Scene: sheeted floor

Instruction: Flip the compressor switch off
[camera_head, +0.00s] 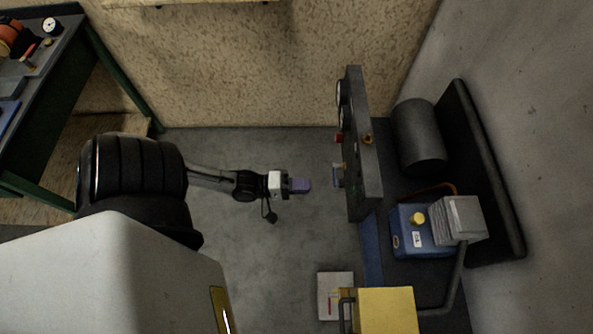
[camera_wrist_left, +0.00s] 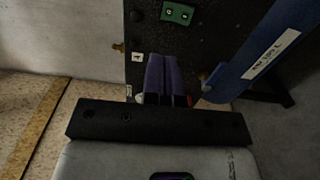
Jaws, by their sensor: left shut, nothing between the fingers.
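The compressor's dark upright panel (camera_head: 362,190) stands right of centre in the head view, seen nearly edge-on. In the left wrist view the dark panel (camera_wrist_left: 203,40) carries a green plate (camera_wrist_left: 177,13) with two round marks, and a large blue labelled bar (camera_wrist_left: 262,58) slants in at right. I cannot tell which part is the switch. My left gripper (camera_head: 308,185) is shut and empty, its purple fingers pointing at the panel with a gap left of it. The fingers (camera_wrist_left: 162,60) overlap the panel in the wrist view and hide part of it.
Behind the panel are a grey cylinder (camera_head: 420,137) and a blue unit (camera_head: 413,239) with a yellow knob. A yellow box (camera_head: 386,311) stands at the bottom. A green-framed workbench (camera_head: 42,75) is at upper left. The floor (camera_head: 240,235) around my left gripper is clear.

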